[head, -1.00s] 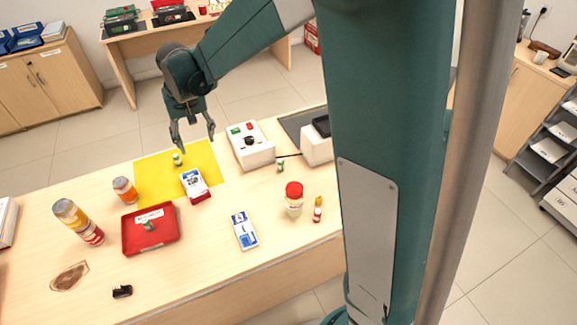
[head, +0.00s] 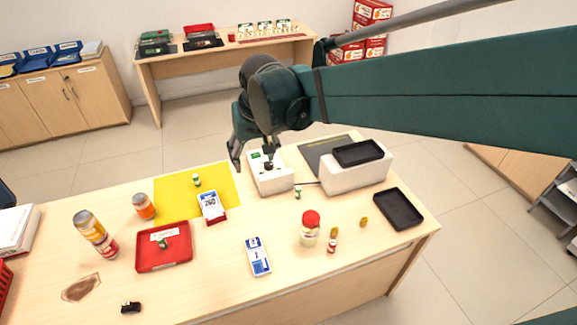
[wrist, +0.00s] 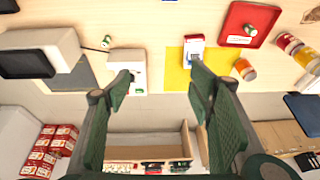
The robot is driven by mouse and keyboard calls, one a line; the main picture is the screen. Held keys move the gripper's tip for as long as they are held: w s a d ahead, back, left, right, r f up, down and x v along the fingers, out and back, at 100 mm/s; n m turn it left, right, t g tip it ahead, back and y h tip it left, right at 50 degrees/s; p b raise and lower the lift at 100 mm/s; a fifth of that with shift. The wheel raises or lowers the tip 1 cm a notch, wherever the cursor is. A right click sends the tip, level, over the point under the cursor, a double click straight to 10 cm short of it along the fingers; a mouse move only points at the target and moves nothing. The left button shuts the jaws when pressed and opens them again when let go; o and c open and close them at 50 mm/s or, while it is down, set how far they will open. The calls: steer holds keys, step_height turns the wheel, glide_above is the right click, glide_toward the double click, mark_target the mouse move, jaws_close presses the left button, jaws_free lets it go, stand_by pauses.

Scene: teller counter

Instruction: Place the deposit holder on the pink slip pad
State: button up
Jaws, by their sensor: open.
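My gripper (head: 252,160) is open and empty, raised over the white box with a dark knob (head: 270,178) in the head view. Its two spread fingers (wrist: 160,80) also show in the wrist view, with nothing between them. A white card-like holder with a red base (head: 212,206) stands on the front right edge of the yellow mat (head: 172,200); it also shows in the wrist view (wrist: 193,48). A blue-and-white pad-like item (head: 257,256) lies flat on the counter. I cannot tell which is the deposit holder, and no clearly pink pad shows.
A red tray (head: 150,265) holds a small green-and-white roll. Orange cylinders (head: 144,207), a red-lidded jar (head: 310,232), small bottles (head: 332,246), a black tray (head: 398,209) and a white machine (head: 352,175) stand around. The front middle of the counter is mostly clear.

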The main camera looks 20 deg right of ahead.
steer(key=s+d+t, duration=0.1)
steer(key=s+d, duration=0.3)
steer(key=s, duration=0.5)
steer(key=s+d+t, duration=0.2)
steer(key=s+d, duration=0.2)
steer(key=s, duration=0.5)
steer(key=shift+s+d+f+h, duration=0.15)
steer(key=shift+s+h, duration=0.15)
steer(key=shift+s, duration=0.05)
